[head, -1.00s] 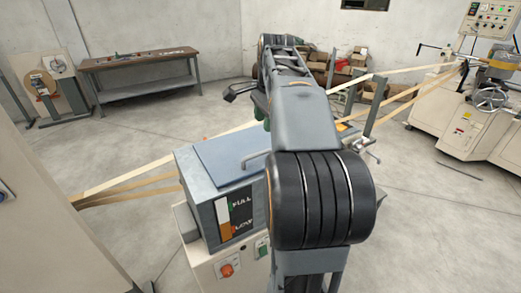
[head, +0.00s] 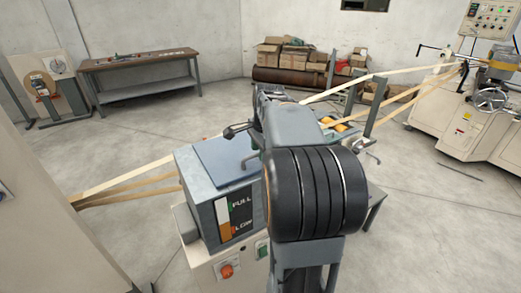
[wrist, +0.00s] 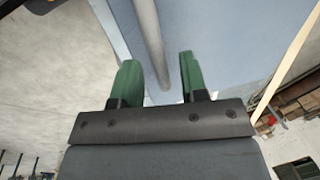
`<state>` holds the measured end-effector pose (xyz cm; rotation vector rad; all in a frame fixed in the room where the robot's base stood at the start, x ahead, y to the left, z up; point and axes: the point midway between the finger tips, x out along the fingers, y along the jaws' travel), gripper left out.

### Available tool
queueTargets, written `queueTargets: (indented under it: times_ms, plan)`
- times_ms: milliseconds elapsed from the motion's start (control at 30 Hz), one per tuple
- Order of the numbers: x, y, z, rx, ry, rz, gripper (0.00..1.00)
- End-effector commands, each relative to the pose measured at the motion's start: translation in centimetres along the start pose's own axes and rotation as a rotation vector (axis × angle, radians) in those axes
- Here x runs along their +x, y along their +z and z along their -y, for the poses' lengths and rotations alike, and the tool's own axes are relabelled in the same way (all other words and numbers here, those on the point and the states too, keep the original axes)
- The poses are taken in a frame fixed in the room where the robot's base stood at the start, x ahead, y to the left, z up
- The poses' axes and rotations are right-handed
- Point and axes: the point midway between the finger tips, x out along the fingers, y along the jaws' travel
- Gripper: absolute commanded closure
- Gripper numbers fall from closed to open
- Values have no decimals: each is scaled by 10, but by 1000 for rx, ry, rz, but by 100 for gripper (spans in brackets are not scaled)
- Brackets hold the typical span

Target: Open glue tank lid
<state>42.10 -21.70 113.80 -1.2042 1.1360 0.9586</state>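The glue tank (head: 205,208) is a grey box with a FULL/LOW level window on its front. Its flat blue-grey lid (head: 213,158) lies shut on top. A grey bar handle (head: 249,158) shows at the lid's right side, partly hidden by my arm. In the wrist view, my gripper (wrist: 158,62) has its two green fingers apart. The handle bar (wrist: 149,40) shows between them, with gaps on both sides, in front of the pale blue lid (wrist: 220,45). In the head view, my arm hides the fingers.
Pale strips (head: 125,180) run past the tank's left side and on to the winding machine (head: 475,120) at the right. A workbench (head: 140,68) and cardboard boxes (head: 290,52) stand by the back walls. Open floor lies left of the tank.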

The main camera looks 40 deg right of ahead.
Motion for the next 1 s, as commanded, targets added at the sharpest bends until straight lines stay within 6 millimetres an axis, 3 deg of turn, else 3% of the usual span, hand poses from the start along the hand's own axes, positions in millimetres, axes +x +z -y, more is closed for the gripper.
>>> queueTargets:
  times_ms: [133, 567, 1000]
  plan:
    - [0, 0, 0, 0, 0, 0, 60]
    - [0, 0, 0, 0, 0, 0, 100]
    - [-4, 0, 1, 0, -1, 0, 100]
